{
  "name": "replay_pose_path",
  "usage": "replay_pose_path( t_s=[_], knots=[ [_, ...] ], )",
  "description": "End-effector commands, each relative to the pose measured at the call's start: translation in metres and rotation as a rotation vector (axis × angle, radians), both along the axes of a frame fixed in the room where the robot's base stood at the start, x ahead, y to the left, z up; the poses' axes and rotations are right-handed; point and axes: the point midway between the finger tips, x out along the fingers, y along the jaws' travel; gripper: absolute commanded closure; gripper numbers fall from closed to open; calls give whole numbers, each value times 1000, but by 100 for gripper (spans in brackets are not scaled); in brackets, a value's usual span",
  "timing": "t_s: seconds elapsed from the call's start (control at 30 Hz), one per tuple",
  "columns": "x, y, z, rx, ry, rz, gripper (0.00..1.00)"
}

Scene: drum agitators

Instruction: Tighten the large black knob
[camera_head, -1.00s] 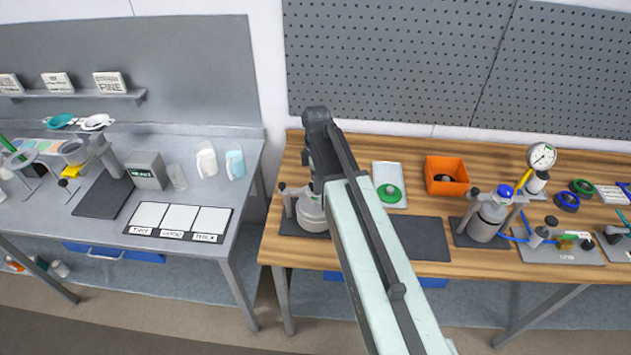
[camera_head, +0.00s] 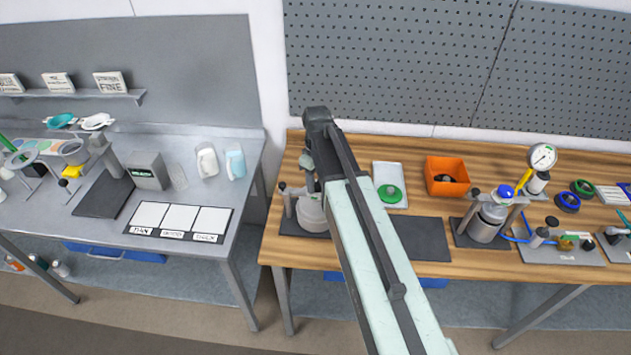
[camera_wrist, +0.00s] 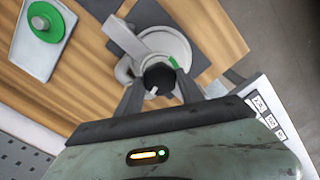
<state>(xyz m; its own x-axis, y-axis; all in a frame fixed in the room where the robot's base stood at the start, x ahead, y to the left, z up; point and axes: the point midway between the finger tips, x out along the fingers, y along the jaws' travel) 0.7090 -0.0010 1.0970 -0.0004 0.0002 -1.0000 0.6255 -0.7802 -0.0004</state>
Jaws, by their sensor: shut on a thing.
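The large black knob (camera_wrist: 158,78), with a white mark, sits over a pale round drum (camera_wrist: 165,50) in the wrist view. My gripper (camera_wrist: 159,84) has one finger on each side of the knob and is shut on it. A grey bar and a small green strip lie beside the knob. In the head view the drum (camera_head: 312,213) stands on a dark mat at the left of the wooden bench. My arm hides the knob and most of my gripper there.
A white tray with a green disc (camera_head: 390,193) and an orange bin (camera_head: 446,176) stand right of my arm. A second vessel (camera_head: 487,222) and a gauge (camera_head: 542,157) are farther right. A grey table (camera_head: 215,215) stands to the left, across a gap.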

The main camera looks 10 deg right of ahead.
Motion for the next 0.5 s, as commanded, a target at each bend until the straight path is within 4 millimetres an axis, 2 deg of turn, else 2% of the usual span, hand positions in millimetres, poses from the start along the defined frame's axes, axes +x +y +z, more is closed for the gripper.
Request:
replay_pose_path(
  t_s=[0.5],
  knots=[
    [1, 0, 1, 1, -1, -489, 96]
  ],
)
